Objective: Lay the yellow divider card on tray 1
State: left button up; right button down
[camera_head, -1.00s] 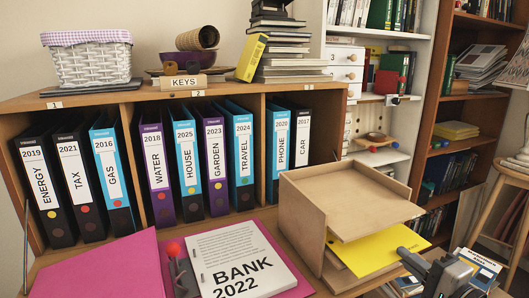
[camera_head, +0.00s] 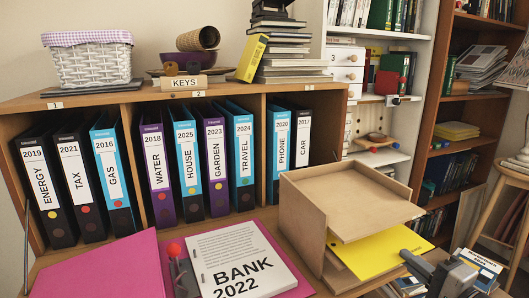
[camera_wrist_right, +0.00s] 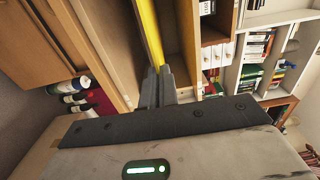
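The yellow divider card (camera_head: 372,250) lies in the open-fronted wooden letter tray unit (camera_head: 302,212), below its upper board (camera_head: 350,195) and over a lower board. Its right part sticks out of the opening. My right gripper (camera_head: 404,258) is at the card's front right edge. In the right wrist view, the card (camera_wrist_right: 150,35) shows as a thin yellow strip running in between my fingertips (camera_wrist_right: 158,82), which look closed on its edge. No tray number is readable on the unit. My left gripper is not in view.
An open pink binder (camera_head: 110,268) with a BANK 2022 page (camera_head: 238,262) lies left of the tray unit. Labelled binders (camera_head: 190,165) stand in the shelf behind. Cards or booklets (camera_head: 478,265) stand at the right, close to my right gripper.

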jog(key=b+v, duration=0.1)
jog(key=v, duration=0.7)
jog(key=shift+f, duration=0.2)
